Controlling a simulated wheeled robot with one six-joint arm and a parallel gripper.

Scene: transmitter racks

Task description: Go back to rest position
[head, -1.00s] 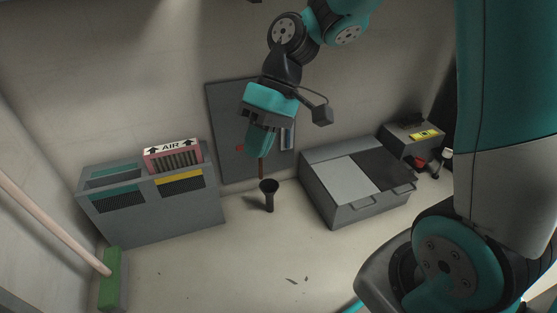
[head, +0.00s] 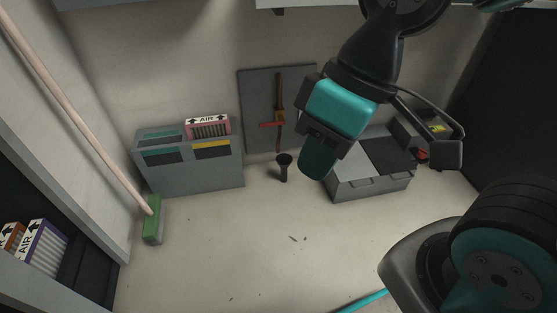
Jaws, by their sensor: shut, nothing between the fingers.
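My gripper (head: 318,160) hangs in the upper right middle of the head view, fingers pointing down and a little left. The fingers are together and hold nothing. It shows in front of the left end of a grey box (head: 365,185) and the right edge of a grey wall panel (head: 256,105), apart from both as far as I can tell. Part of my arm covers the right side of the view.
A grey bin (head: 200,177) with a red filter marked AIR (head: 208,127) stands at the wall. A black funnel-topped tube (head: 284,168) stands on the floor. A green broom (head: 152,221) leans at left beside a shelf with filters (head: 44,246). Mid-floor is mostly clear, with small debris.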

